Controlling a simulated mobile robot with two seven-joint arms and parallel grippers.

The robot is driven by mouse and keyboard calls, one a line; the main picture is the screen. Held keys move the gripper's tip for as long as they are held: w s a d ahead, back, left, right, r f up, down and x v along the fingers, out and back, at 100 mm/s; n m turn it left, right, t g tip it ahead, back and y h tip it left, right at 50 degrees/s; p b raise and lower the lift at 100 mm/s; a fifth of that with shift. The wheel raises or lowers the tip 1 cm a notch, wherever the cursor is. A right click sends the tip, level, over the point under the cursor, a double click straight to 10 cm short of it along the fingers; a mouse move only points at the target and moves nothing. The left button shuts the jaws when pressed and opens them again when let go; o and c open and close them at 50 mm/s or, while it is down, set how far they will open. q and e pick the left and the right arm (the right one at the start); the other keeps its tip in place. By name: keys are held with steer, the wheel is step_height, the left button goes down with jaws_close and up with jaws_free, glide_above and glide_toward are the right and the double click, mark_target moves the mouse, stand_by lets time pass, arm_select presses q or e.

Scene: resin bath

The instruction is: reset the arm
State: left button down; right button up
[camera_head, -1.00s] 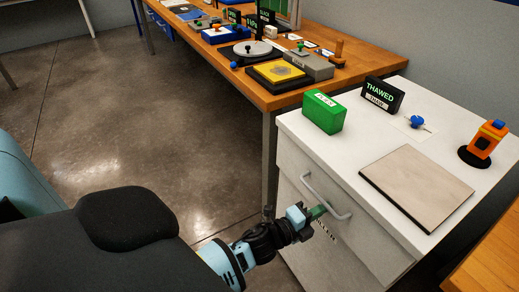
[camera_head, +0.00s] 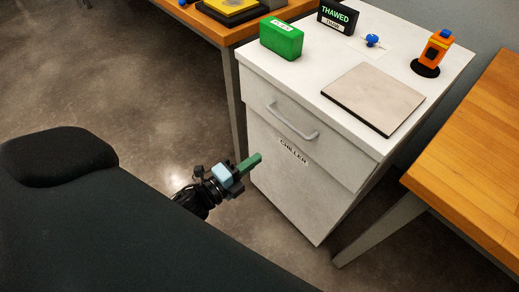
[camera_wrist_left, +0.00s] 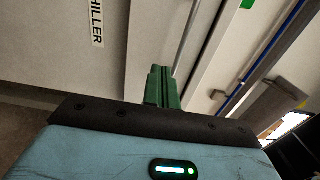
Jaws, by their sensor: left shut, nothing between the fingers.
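My left gripper (camera_head: 249,163) has green fingers that are shut with nothing between them. It is in front of the white chiller cabinet, low and left of the drawer handle (camera_head: 292,123), and apart from it. In the left wrist view the shut fingers (camera_wrist_left: 162,85) point at the cabinet front, with the CHILLER label (camera_wrist_left: 97,23) at upper left. The drawer (camera_head: 300,135) looks shut. My right gripper is in neither view.
On the white cabinet top (camera_head: 310,75) are a green box (camera_head: 281,39), a THAWED sign (camera_head: 337,16), a small blue item (camera_head: 372,40), a beige board (camera_head: 374,95) and an orange device (camera_head: 434,48). Wooden tables stand behind and at right (camera_head: 475,150). Floor at left is clear.

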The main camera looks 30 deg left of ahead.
arm_select(q)
steer(key=shift+s, duration=0.1)
